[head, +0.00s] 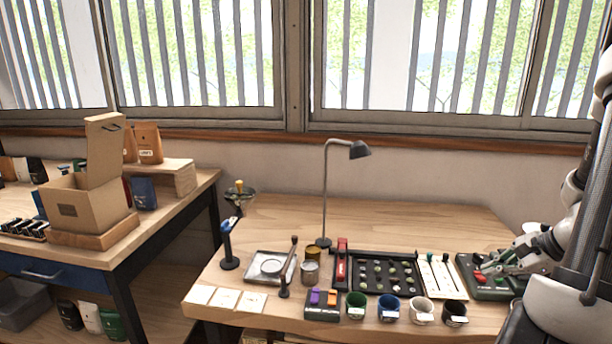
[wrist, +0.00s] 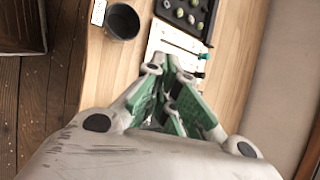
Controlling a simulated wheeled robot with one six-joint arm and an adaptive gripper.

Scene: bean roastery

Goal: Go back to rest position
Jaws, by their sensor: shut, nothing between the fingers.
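My gripper (head: 488,270) is at the right end of the work table (head: 440,217), over a dark green box with red buttons (head: 493,291). In the wrist view my gripper (wrist: 172,72) is shut with nothing between its fingers, and its links hide most of the green box. I cannot tell whether the fingertips touch the box. My arm comes in from the right edge of the head view.
A black tray with beans (head: 383,289), a white card with small tools (head: 440,277) and several cups, including a black one (head: 455,312), stand left of my gripper. A lamp (head: 325,195) rises mid-table. An open cardboard box (head: 92,203) stands on the left bench.

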